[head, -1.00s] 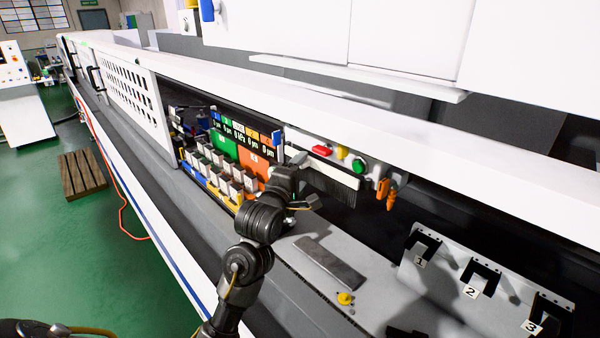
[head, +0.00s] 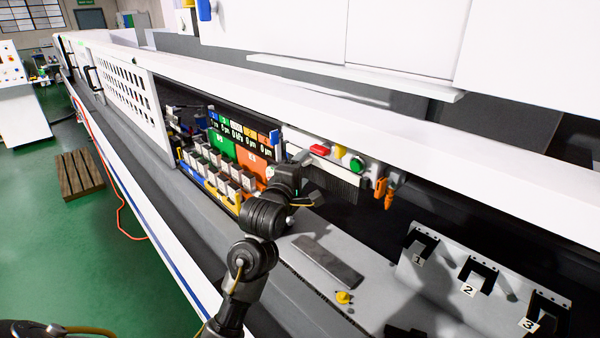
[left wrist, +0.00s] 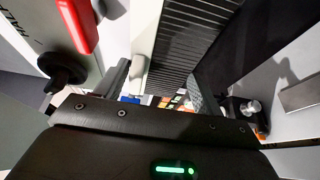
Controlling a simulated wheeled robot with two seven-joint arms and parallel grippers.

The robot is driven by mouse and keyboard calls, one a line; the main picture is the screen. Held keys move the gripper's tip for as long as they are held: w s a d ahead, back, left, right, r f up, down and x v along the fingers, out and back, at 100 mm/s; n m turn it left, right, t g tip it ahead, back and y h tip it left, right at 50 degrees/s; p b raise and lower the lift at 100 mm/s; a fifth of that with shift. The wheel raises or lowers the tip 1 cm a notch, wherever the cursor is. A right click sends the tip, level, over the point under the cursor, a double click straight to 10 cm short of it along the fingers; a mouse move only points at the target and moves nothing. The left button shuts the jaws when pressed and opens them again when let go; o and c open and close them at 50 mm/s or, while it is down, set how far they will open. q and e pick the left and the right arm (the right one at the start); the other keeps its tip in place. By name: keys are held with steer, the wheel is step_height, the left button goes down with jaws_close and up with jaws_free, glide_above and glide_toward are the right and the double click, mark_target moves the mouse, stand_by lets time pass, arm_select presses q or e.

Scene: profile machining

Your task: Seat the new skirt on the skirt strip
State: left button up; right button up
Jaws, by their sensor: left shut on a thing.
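The new skirt (head: 336,184) is a dark, finely ribbed brush strip below a pale rail at the machine opening. In the left wrist view the ribbed skirt (left wrist: 192,42) lies along a white edge strip (left wrist: 146,40). My left gripper (head: 294,162) is at the left end of the skirt in the head view and is shut on it. Its fingers also show in the left wrist view (left wrist: 160,92), on both sides of the skirt's near end. Whether the skirt touches the skirt strip along its length cannot be told. My right gripper is not in view.
A red part (head: 319,150), a green button (head: 357,165) and orange nozzles (head: 384,190) sit close by. A flat grey bar (head: 328,262) and a yellow knob (head: 344,297) are on the ledge. Numbered black holders (head: 480,274) stand right. Coloured bins (head: 222,180) are left.

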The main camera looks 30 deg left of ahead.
arm_select(q)
steer(key=shift+w, duration=0.2)
steer(key=o, duration=1.2)
steer(key=shift+c, duration=0.2)
steer(key=s+b, duration=0.3)
steer(key=s, duration=0.8)
steer(key=shift+d, duration=0.35)
steer(key=shift+w, duration=0.1)
